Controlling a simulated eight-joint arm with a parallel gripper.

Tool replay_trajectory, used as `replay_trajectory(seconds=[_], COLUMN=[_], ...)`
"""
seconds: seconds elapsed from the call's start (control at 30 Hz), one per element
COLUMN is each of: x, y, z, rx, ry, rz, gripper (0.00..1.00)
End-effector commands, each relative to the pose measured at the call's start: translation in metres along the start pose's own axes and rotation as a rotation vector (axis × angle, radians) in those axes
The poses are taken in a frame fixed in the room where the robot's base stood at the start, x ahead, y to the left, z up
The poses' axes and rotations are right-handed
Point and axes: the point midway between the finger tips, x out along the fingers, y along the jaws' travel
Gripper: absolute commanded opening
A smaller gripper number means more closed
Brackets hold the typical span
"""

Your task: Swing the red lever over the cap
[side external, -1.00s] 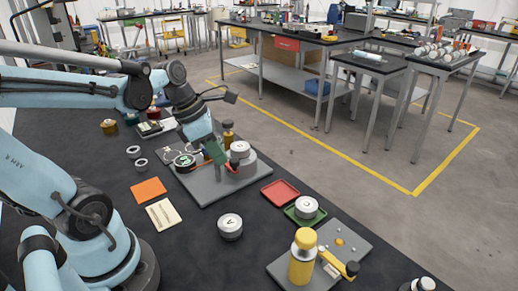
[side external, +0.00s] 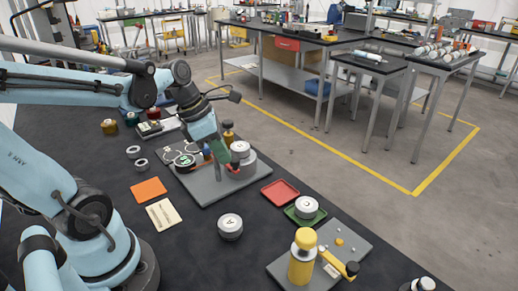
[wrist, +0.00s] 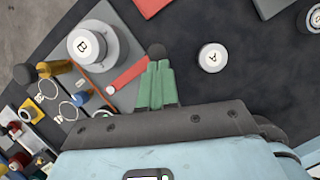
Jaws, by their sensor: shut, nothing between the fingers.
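The red lever (wrist: 128,76) has a black knob (wrist: 156,51) at its end. In the wrist view it lies beside the white cap marked B (wrist: 87,45), not across it. That cap (side external: 240,149) sits on a round grey stand (side external: 247,163) on the grey baseplate (side external: 205,193). My gripper (wrist: 160,66) has its green fingers shut and empty, with the tips right by the knob. I cannot tell whether they touch it. In the side view my gripper (side external: 221,158) is low beside the cap and hides most of the lever.
A yellow post (wrist: 57,67) stands near the cap. Orange (side external: 149,190) and cream cards lie front left.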

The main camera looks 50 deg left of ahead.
Motion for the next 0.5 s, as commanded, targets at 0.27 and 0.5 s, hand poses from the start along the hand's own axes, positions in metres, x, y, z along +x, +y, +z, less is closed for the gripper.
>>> replay_trajectory(seconds=[0.27,0.5], x=[0.003,0.007], y=[0.001,0.005], z=[0.006,0.018], rx=[0.000,0.002], ry=[0.000,0.000], rz=[0.000,-0.001], gripper=[0.00,0.00])
